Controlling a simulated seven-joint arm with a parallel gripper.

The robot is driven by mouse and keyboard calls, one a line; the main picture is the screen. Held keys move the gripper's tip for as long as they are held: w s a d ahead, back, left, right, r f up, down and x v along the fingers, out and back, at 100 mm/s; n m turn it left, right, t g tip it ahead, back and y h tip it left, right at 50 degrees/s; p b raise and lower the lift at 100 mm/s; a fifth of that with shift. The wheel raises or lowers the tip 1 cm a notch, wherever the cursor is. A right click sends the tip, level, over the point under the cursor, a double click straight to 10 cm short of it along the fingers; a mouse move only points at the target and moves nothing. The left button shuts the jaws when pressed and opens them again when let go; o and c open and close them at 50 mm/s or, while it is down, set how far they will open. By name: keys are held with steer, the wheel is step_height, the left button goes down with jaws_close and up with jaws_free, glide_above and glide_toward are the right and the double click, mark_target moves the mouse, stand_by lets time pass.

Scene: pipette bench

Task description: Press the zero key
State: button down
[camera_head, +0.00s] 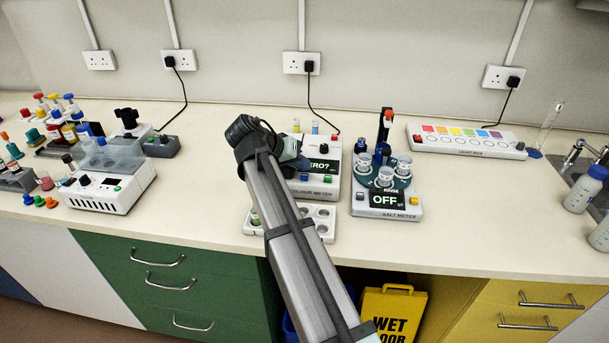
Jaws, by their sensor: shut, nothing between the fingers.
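The colour meter (330,184) stands at the middle of the bench, its left side hidden behind my arm. No key's own label is legible. My gripper (299,163) is shut and empty, over the left part of the meter by the display. The wrist hides much of it, and I cannot tell whether its tips touch the meter.
The salt meter (387,213), reading "OFF", stands close on the right with cups on top. A white rack (322,222) lies in front, partly under my arm. A light box (465,140) is at the back right. A white device (103,190) and several bottles crowd the left.

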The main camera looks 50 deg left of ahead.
mark_target(302, 176)
steer(key=shift+f, duration=0.8)
stand_by(0.8)
steer(key=shift+r, duration=0.85)
steer(key=shift+r, duration=0.1)
steer(key=shift+r, duration=2.4)
